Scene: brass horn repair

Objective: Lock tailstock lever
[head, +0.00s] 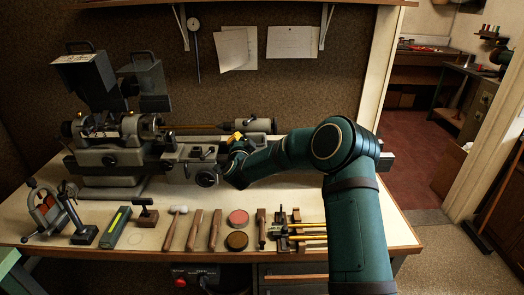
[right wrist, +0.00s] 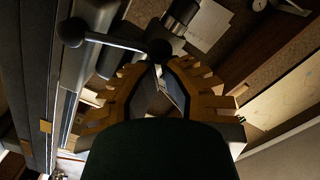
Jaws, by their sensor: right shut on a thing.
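The tailstock (head: 260,126) is the grey cylindrical housing at the right end of the small lathe in the head view. My right gripper (head: 237,138), with yellow-orange fingers, is at its front. In the right wrist view, a lever (right wrist: 112,41) has a thin metal rod with a dark ball at each end. My right gripper (right wrist: 158,66) has its fingertips closed at the ball on the lever's right end. The other ball (right wrist: 71,31) is free at the upper left. The lever is hidden behind my gripper in the head view. My left gripper is not in view.
The lathe's headstock (head: 108,156) stands at the left of the workbench (head: 150,238). Hand tools lie along the front, among them a mallet (head: 176,222), a red round tin (head: 238,217) and a green tool (head: 116,227). Papers (head: 291,42) hang on the back wall.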

